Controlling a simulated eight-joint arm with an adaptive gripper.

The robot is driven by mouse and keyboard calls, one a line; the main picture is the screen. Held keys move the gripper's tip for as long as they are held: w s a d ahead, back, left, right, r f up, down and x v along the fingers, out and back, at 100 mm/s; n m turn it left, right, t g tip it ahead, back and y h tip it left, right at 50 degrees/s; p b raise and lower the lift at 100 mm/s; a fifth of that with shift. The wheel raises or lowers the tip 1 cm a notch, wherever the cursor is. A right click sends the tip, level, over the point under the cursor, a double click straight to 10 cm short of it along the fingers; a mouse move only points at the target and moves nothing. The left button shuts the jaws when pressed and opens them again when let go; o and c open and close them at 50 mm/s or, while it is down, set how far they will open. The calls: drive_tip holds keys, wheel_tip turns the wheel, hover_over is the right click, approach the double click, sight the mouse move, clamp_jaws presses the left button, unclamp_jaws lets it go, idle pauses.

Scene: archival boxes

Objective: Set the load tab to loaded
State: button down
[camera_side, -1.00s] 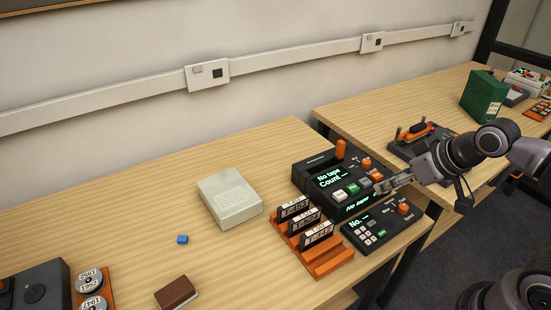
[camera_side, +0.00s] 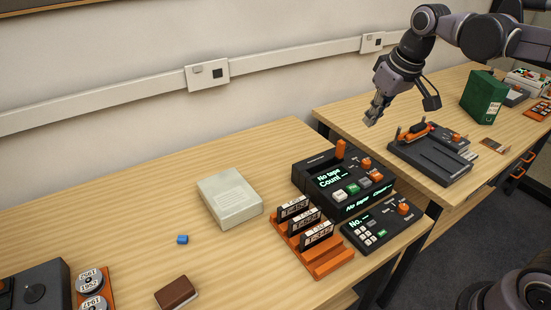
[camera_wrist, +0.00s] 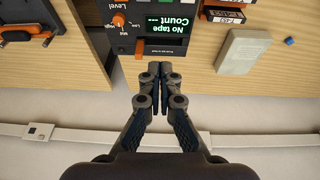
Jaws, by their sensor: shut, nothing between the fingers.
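A black tape unit (camera_side: 325,165) stands on the near bench; its screen (camera_side: 335,179) reads "No tape" and "Count". An orange upright tab (camera_side: 340,149) sticks up at its back edge. It looks like the load tab, but I cannot read a label or its setting.
An orange rack of labelled cartridges (camera_side: 325,262) and a small keypad unit (camera_side: 376,225) stand in front. A pale box (camera_side: 230,198) lies left. A second black device (camera_side: 432,155) sits on the right bench. The wall rail (camera_side: 290,65) runs behind; bench left of the unit is mostly clear.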

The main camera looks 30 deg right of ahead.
drive_tip(key=w+d+r+g, duration=0.2)
drive_tip(key=w, duration=0.4)
drive_tip(key=g, duration=0.2)
hover_over(341, 142)
drive_tip(key=shift+d+f, duration=0.1)
drive_tip(key=shift+f, duration=0.75)
drive_tip(key=shift+f, duration=0.15)
wheel_tip(341, 142, down, 14)
drive_tip(key=shift+r, duration=0.15)
drive_tip(key=shift+f, duration=1.85)
